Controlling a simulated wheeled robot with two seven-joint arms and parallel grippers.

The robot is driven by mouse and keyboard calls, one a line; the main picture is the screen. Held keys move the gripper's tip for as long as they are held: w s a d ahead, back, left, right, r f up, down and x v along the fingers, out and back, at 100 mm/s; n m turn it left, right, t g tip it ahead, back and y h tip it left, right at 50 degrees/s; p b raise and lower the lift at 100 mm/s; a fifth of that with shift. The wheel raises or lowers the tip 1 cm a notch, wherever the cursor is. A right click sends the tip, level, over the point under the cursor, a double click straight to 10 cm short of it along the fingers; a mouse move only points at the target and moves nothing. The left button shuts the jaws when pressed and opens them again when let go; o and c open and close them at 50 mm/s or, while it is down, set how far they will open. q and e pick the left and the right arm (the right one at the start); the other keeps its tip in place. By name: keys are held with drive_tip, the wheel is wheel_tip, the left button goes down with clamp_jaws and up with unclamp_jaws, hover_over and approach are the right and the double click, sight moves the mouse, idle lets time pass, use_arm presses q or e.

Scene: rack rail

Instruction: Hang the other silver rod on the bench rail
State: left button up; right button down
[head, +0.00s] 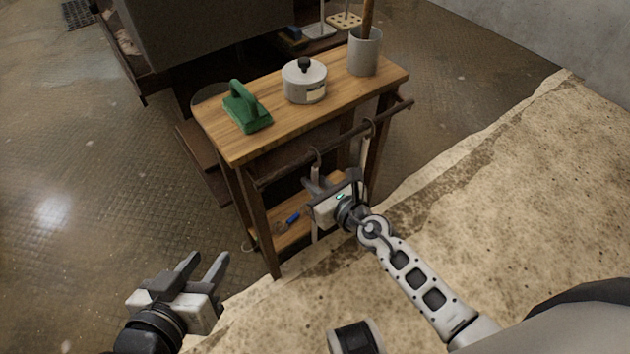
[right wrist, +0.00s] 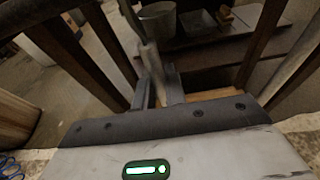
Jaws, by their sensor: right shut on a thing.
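The bench rail (head: 285,169) is a dark bar along the near side of the wooden bench. My right gripper (head: 320,187) is shut on a silver rod (head: 316,171), which is upright with its hooked top at the rail; I cannot tell whether the rail bears it. This rod (right wrist: 150,58) also shows between the fingers in the right wrist view. Another silver rod (head: 365,150) hangs from the rail further right, its lower part hidden by my right gripper. My left gripper (head: 205,262) is open and empty, left of and below the bench.
The bench top (head: 340,92) holds a green-handled block (head: 246,108), a lidded pot (head: 304,82) and a grey canister (head: 364,52). A blue-handled item (head: 292,218) lies on the lower shelf.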

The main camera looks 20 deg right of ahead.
drive_tip(key=shift+f, duration=0.15)
drive_tip(key=c, duration=1.4)
unclamp_jaws()
drive_tip(key=shift+o, duration=0.2)
